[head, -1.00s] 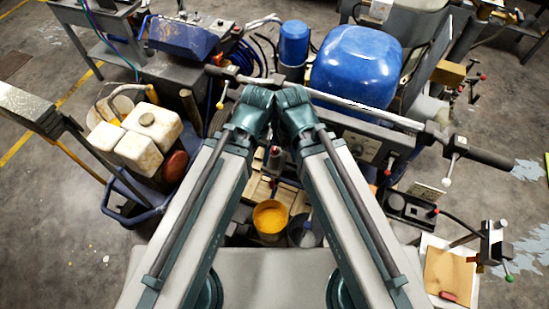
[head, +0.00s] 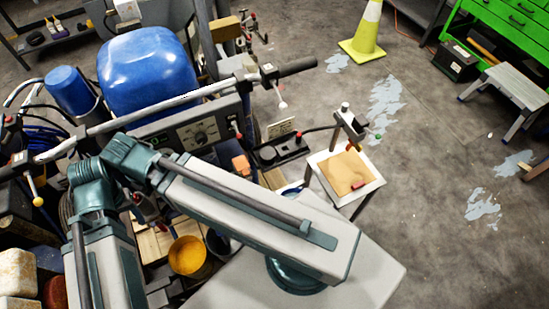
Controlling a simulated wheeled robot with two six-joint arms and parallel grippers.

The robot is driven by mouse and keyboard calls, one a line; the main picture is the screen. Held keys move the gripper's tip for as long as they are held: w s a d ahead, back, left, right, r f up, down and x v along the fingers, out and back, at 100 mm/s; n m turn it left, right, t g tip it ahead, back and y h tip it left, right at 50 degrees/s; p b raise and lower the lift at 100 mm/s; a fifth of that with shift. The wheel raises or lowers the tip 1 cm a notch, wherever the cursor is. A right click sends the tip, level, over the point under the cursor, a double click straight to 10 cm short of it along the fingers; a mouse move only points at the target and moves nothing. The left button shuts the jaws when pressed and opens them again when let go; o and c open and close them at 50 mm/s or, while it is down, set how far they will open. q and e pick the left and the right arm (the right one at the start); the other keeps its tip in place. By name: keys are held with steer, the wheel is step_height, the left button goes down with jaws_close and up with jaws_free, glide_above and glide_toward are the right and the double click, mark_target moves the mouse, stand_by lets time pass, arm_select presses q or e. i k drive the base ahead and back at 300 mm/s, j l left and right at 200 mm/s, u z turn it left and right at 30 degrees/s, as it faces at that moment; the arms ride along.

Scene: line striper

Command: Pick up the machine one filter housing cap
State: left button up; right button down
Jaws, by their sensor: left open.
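The line striping machine fills the left half, with a large blue rounded tank (head: 148,72), a handlebar (head: 130,117) and a dark control panel with a dial (head: 200,133). A smaller blue cylinder (head: 67,90) stands left of the tank. I cannot tell for sure which part is the filter housing cap. My right gripper does not show.
A yellow-filled bucket (head: 188,256) stands below my right arm. A small stand with a white-edged tan board (head: 346,172) is right of the machine. Farther off are a yellow-green cone (head: 364,38), a green cabinet (head: 508,28) and a grey stool (head: 515,88). Open floor lies at right.

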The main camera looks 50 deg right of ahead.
mark_target(266, 153)
steer(key=k+j+z, duration=0.15)
steer(key=z, duration=0.55)
steer(key=i+z, duration=0.1)
steer(key=z, duration=0.3)
steer(key=i+z, duration=0.15)
steer(key=z, duration=0.3)
